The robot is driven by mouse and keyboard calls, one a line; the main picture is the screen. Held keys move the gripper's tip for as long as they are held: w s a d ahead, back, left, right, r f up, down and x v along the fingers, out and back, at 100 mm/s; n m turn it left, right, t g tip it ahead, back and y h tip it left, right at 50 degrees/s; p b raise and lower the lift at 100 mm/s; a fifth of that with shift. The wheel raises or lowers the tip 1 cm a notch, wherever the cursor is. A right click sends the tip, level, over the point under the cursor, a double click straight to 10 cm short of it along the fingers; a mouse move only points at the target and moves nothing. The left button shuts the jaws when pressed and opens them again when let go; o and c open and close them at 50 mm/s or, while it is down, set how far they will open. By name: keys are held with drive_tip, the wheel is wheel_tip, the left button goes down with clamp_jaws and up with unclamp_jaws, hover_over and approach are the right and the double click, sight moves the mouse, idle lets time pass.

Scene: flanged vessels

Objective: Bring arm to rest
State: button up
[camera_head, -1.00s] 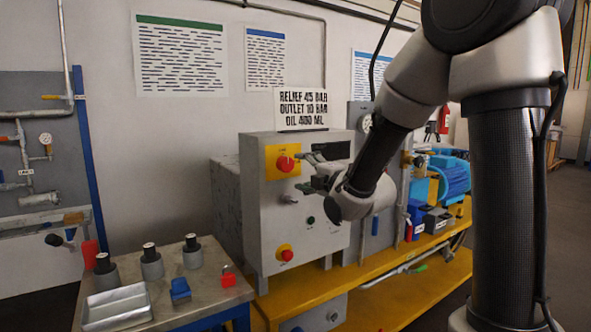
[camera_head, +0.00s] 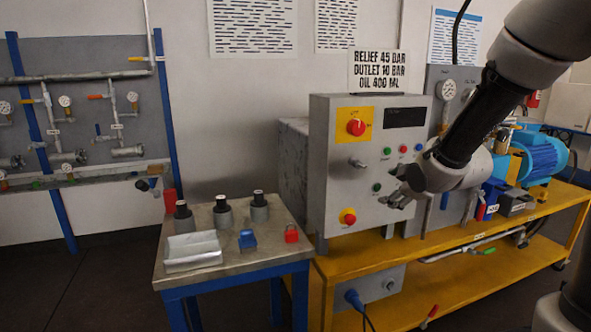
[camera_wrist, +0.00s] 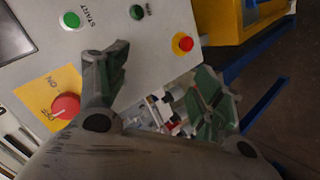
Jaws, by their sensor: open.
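My arm reaches in from the upper right in the head view. My gripper (camera_head: 397,197) is open and empty in front of the right lower part of the grey control cabinet (camera_head: 335,200). In the wrist view my gripper (camera_wrist: 160,90) shows its two fingers spread apart, with nothing held between them. The cabinet face shows behind the fingers, with a red rotary switch on a yellow plate (camera_wrist: 65,106), a green START button (camera_wrist: 70,20) and a red button on yellow (camera_wrist: 182,43). I cannot tell the exact gap between the fingers and the panel.
A small table (camera_head: 240,252) at left holds several dark-topped cylinders, a metal tray (camera_head: 193,250), a blue piece (camera_head: 247,239) and a red padlock (camera_head: 291,234). A yellow bench (camera_head: 450,236) carries the cabinet and a blue motor (camera_head: 540,158). Floor at lower left is clear.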

drive_tip(key=s+d+f+m+g+h, duration=0.2)
drive_tip(key=s+d+f+m+g, duration=0.15)
drive_tip(key=s+m, duration=0.4)
drive_tip(key=s+d+r+m+g, duration=0.1)
drive_tip(key=s+r+m, duration=0.1)
drive_tip(key=s, duration=0.5)
drive_tip(key=s+d+r+m+g, duration=0.1)
drive_tip(key=s+d+r+m, duration=0.1)
drive_tip(key=s+r, duration=0.2)
drive_tip(key=s+d+r+m+g, duration=0.1)
drive_tip(key=s+r+m, duration=0.1)
drive_tip(key=s, duration=0.9)
drive_tip(key=shift+d+r, duration=0.25)
drive_tip(key=shift+r, duration=0.45)
drive_tip(key=shift+d+g, duration=0.1)
drive_tip(key=shift+g, duration=0.15)
